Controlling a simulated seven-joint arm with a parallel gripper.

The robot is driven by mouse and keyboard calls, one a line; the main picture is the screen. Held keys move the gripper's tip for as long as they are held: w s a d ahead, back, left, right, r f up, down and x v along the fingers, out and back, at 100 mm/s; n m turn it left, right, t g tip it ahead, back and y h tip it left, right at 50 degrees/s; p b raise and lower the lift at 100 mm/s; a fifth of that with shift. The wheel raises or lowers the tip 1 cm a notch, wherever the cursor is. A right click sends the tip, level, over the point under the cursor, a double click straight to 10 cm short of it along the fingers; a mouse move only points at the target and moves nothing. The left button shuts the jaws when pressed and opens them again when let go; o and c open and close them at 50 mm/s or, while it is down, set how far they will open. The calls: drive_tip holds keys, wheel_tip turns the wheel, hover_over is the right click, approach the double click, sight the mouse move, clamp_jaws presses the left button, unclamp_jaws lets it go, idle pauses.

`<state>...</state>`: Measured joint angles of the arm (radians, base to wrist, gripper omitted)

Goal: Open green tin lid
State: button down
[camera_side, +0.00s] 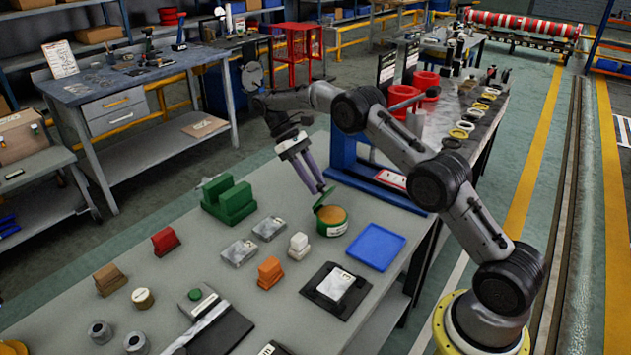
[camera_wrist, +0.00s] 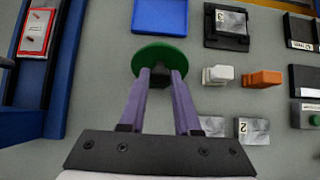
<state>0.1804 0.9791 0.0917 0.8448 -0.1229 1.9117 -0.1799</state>
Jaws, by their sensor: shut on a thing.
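The green tin (camera_side: 332,228) stands upright on the grey bench in the side view, with a tan round top showing. Its green lid (camera_side: 325,197) is tilted at the upper left of the tin, off most of its mouth. I cannot tell whether the lid touches the rim. My gripper (camera_side: 323,190) is shut on the lid, its two purple fingers reaching down to it. In the wrist view, the lid (camera_wrist: 158,54) is a green disc at the tips of my gripper (camera_wrist: 160,73). The tin is not clearly visible there.
A blue tray (camera_side: 375,247) lies right of the tin. A white block (camera_side: 299,244), an orange block (camera_side: 269,271) and a black plate numbered 3 (camera_side: 335,290) are in front. A green V-block (camera_side: 229,201) stands left. A blue frame (camera_side: 346,165) rises behind.

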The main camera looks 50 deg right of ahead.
idle(0.3)
drive_tip(key=c, duration=0.6)
unclamp_jaws()
drive_tip(key=s+r, duration=0.1)
drive_tip(key=r, duration=0.2)
drive_tip(key=s+r, duration=0.2)
drive_tip(key=r, duration=0.1)
drive_tip(key=s+a+r, duration=0.1)
drive_tip(key=s+r, duration=0.1)
drive_tip(key=r, duration=0.1)
drive_tip(key=shift+a+r, duration=0.1)
drive_tip(key=s+a+r, duration=0.2)
drive_tip(key=s+r, duration=0.1)
drive_tip(key=s, duration=0.5)
drive_tip(key=shift+s+r, duration=0.35)
drive_tip(key=shift+r, duration=0.05)
drive_tip(key=shift+c, duration=0.2)
